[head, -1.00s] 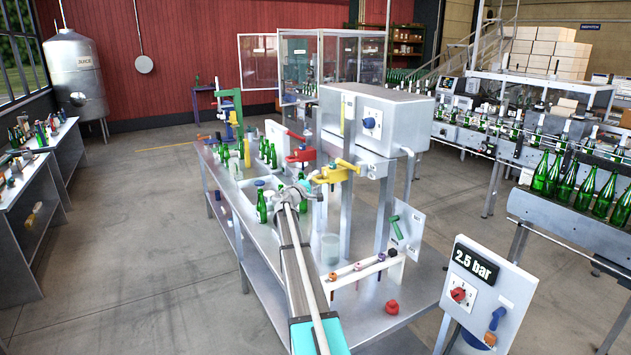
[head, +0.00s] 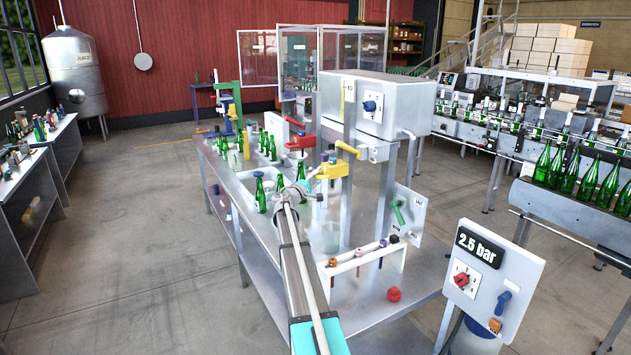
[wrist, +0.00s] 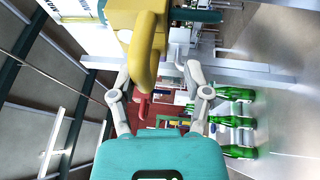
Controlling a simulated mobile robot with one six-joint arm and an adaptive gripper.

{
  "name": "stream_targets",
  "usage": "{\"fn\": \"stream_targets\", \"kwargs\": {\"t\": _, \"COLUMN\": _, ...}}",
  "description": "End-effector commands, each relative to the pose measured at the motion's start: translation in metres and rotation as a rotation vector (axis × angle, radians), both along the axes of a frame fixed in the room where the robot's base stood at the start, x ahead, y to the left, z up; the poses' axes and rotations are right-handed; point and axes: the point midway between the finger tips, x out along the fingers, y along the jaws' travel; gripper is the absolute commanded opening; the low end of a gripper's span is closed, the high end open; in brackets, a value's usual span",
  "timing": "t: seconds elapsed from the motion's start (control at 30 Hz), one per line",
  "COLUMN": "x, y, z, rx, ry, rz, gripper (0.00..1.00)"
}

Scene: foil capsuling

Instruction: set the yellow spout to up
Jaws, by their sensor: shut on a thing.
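In the wrist view, the yellow lever (wrist: 142,55) runs down between my fingers, nearer the left one. My gripper (head: 320,177) is at the spout's left side in the head view. In the wrist view, my gripper (wrist: 158,72) is shut on the yellow spout, though the contact itself is not clear. The red spout (head: 300,142) is farther back, beyond the yellow one.
Green bottles (head: 261,195) stand on the bench left of my gripper. A white rack (head: 352,262) with several coloured pieces and a red knob (head: 393,294) are at the front right. The grey machine box (head: 375,105) is above the spouts. Floor on the left is open.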

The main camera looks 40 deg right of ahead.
Motion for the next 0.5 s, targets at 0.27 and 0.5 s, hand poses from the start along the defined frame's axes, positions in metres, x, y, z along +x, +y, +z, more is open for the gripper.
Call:
{"fn": "stream_targets", "kwargs": {"t": 0.27, "x": 0.000, "y": 0.000, "z": -0.028, "rx": 0.002, "ry": -0.001, "rz": 0.000, "gripper": 0.57}}
{"fn": "stream_targets", "kwargs": {"t": 0.5, "x": 0.000, "y": 0.000, "z": -0.048, "rx": 0.002, "ry": -0.001, "rz": 0.000, "gripper": 0.57}}
